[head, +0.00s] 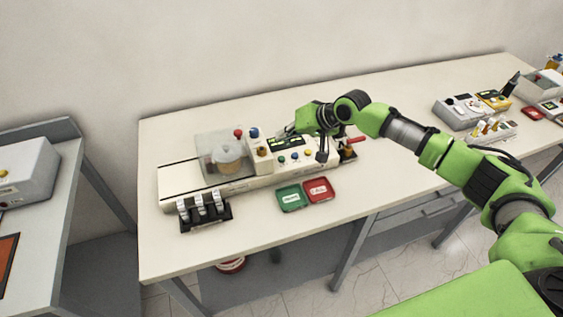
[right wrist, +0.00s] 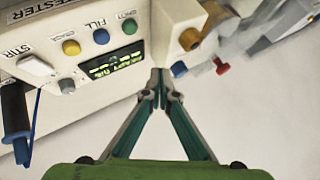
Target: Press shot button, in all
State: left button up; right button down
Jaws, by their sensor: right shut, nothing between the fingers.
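The cream tester (head: 235,180) stands on the long table in the head view. My left gripper is out of view.
A blue knob (head: 254,132) and a red knob (head: 238,133) rise beside the clear chamber (head: 221,155). A green tray (head: 291,198) and a red tray (head: 319,190) lie in front. Several grey clips stand on a black holder (head: 206,218). The table's right middle is mostly clear.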

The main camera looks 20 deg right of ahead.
jog(key=b, duration=0.3)
send_over(284, 159)
notch_tip(284, 159, down, 4)
jog(key=shift+w+f, duration=0.1)
jog(key=shift+f+b, duration=0.45)
jog(key=shift+f, duration=0.45)
jog(key=shift+f, duration=0.15)
jog(key=shift+f, duration=0.35)
jog(key=shift+f, duration=0.5)
dwell(0.9)
jog(key=shift+r, duration=0.1)
jog(key=shift+r+p, duration=0.8)
